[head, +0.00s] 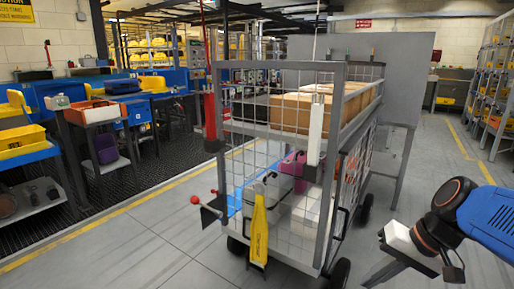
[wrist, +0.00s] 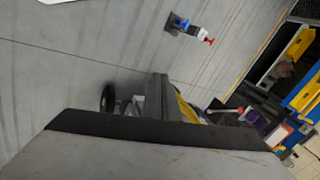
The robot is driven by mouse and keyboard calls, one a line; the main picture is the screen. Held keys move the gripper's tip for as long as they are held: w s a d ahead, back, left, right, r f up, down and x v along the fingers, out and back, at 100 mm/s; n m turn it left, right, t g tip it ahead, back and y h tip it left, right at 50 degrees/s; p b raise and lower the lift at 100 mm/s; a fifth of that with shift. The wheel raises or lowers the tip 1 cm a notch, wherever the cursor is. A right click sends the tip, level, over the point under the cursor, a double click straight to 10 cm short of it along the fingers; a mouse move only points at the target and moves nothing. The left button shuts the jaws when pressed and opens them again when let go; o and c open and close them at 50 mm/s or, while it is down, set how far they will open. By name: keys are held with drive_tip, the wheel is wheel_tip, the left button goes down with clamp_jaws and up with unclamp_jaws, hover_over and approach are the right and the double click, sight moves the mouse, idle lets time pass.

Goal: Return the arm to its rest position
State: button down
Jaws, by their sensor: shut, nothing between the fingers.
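My gripper (head: 370,281) is at the lower right of the head view, at the end of my arm with its blue link. It points down and to the left over the grey floor, to the right of the wire cart (head: 335,160). Its fingers are together with nothing between them. The wrist view looks out over the floor, tilted. A broad grey part with a black edge fills its lower part and hides what lies behind it.
The cart carries cardboard boxes (head: 290,108) and a yellow wet-floor sign (head: 259,228). A grey panel (head: 400,75) stands behind it. Shelving (head: 495,85) with yellow bins is at the far right. Blue workbenches (head: 140,95) line the left. The floor between cart and shelving is open.

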drive_tip(key=shift+s+d+f+n+t+h, duration=0.15)
drive_tip(key=shift+s+d+n+t+h, duration=0.2)
drive_tip(key=shift+s+d+n+h, duration=0.35)
drive_tip(key=shift+s+d+f+n+t+h, duration=0.2)
drive_tip(key=shift+s+n+t+h, duration=0.25)
drive_tip(key=shift+s+h, duration=0.45)
drive_tip(key=shift+s+d+f+n+t+h, duration=0.1)
drive_tip(key=shift+s+d+n+t+h, duration=0.2)
drive_tip(key=shift+s+d+n+h, duration=0.4)
drive_tip(key=shift+s+a, duration=0.1)
drive_tip(key=shift+a, duration=0.05)
